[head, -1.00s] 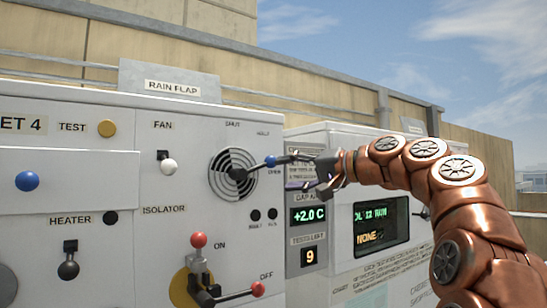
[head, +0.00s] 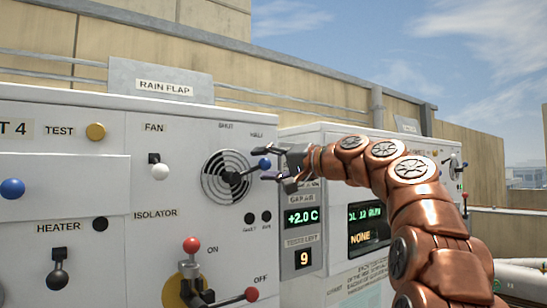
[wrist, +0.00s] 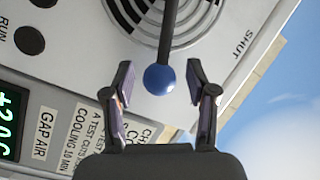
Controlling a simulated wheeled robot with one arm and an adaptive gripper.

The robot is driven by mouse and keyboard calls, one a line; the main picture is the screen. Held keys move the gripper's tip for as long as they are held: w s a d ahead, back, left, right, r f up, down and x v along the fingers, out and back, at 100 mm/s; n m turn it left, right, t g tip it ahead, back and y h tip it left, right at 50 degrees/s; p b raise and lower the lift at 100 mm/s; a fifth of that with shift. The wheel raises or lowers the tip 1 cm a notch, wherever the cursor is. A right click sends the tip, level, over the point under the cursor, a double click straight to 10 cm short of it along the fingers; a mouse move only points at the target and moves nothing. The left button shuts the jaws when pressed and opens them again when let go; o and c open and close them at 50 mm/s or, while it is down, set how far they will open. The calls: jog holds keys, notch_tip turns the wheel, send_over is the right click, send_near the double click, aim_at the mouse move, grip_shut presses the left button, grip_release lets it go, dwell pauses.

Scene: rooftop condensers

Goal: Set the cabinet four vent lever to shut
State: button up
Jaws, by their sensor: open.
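The cabinet four vent (head: 224,190) is a round louvred grille on the white panel. Its dark lever (head: 244,171) ends in a blue knob (head: 264,163). The lever points right and slightly up, below the HALF label and away from SHUT at the top; the OPEN label is hidden behind my gripper. My gripper (head: 274,164) is open at the knob, coming from the right. In the wrist view the knob (wrist: 160,79) sits between the two spread fingers (wrist: 160,88), with a gap on each side.
Below the vent are two small black buttons (head: 258,218) and a red-knobbed isolator handle (head: 191,246). A neighbouring cabinet with a green display (head: 304,217) stands right, behind my arm. A RAIN FLAP plate (head: 164,87) rises above the panel. Open air lies upper right.

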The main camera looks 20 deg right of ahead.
jog(key=shift+w+a, duration=0.25)
jog(key=shift+a, duration=0.1)
jog(key=c, duration=0.3)
jog(key=shift+s+d, duration=0.2)
jog(key=shift+d, duration=0.1)
jog(key=c, duration=0.3)
grip_shut()
